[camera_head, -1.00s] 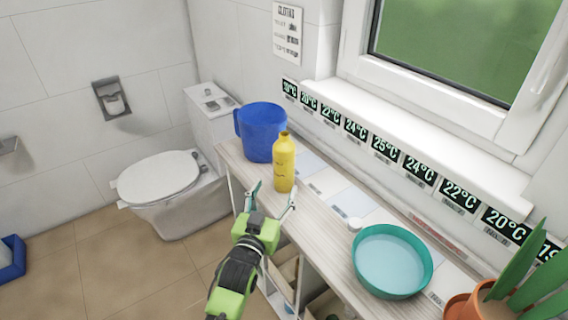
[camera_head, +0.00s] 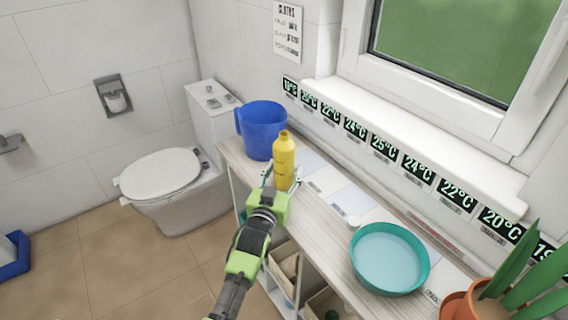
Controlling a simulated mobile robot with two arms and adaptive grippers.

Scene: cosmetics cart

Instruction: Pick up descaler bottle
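The yellow descaler bottle (camera_head: 284,158) stands upright on the light wooden top of the cart (camera_head: 325,228), just in front of a blue jug (camera_head: 262,128). My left gripper (camera_head: 282,178), green and black, reaches up from the bottom of the picture to the bottle. Its fingers are apart, one on each side of the bottle's lower part. A narrow gap seems to show beside the bottle, and I cannot tell whether either finger touches it. The bottle's base is partly hidden by the gripper. My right gripper is not in view.
A teal basin (camera_head: 420,258) and a small white round item (camera_head: 353,222) are on the cart top to the right. A plant pot (camera_head: 470,302) is at the lower right. A wall with temperature labels (camera_head: 384,147) runs behind. A toilet (camera_head: 165,180) stands left.

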